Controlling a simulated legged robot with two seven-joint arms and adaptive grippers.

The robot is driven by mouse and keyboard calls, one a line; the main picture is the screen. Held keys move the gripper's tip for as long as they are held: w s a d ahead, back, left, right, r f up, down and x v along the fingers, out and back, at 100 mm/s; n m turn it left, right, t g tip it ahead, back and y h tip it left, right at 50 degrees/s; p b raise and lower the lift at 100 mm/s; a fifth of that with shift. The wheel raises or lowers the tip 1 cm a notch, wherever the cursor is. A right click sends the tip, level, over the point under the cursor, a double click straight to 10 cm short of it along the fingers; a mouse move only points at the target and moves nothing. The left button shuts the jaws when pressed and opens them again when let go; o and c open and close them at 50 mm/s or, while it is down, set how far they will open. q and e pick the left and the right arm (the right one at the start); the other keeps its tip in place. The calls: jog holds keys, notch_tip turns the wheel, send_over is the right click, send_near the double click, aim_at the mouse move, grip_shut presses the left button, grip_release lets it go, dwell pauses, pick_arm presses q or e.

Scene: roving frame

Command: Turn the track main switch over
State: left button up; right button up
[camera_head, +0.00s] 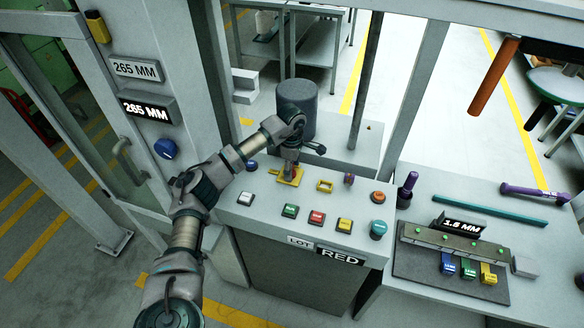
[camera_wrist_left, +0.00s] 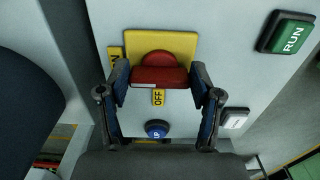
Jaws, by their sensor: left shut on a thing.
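The track main switch is a red rotary knob (camera_wrist_left: 158,60) with a bar handle on a yellow plate (camera_wrist_left: 187,45). In the wrist view, a yellow ON label (camera_wrist_left: 116,54) is left of it and a yellow OFF label (camera_wrist_left: 158,97) is below it. My left gripper (camera_wrist_left: 158,80) is shut on the red handle, one finger at each end of the bar. In the head view my left gripper (camera_head: 289,166) comes down over the yellow plate (camera_head: 292,180) at the back left of the console and hides most of the knob. My right gripper is not in view.
The console (camera_head: 262,212) carries a green button (camera_head: 290,211), a red button (camera_head: 317,217), a yellow button (camera_head: 344,225) and an empty-looking yellow frame (camera_head: 325,186). A dark cylinder (camera_head: 308,102) stands behind. A grey post (camera_head: 367,80) rises behind the console. A side table (camera_head: 440,188) stands right.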

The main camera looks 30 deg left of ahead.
pick_arm(q)
jog(key=shift+a, duration=0.3)
jog(key=n+p, duration=0.3)
jog(key=n, duration=0.2)
jog(key=shift+a+p, duration=0.1)
jog(key=shift+p, duration=0.2)
jog(key=n+p, duration=0.2)
jog(key=n, duration=0.3)
jog(key=shift+s+f+n+p, duration=0.1)
jog(key=shift+f+n+p, duration=0.05)
jog(key=shift+n+p, duration=0.65)
jog(key=shift+n, duration=0.5)
jog(key=n+p, duration=0.2)
jog(key=n, duration=0.3)
jog(key=shift+f, duration=0.2)
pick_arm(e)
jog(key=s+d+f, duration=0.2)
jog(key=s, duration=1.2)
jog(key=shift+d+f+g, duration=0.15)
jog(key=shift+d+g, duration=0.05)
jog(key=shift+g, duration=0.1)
pick_arm(q)
jog(key=shift+n, duration=0.3)
jog(key=o, duration=1.1)
jog(key=shift+o, duration=0.2)
jog(key=shift+r, duration=0.15)
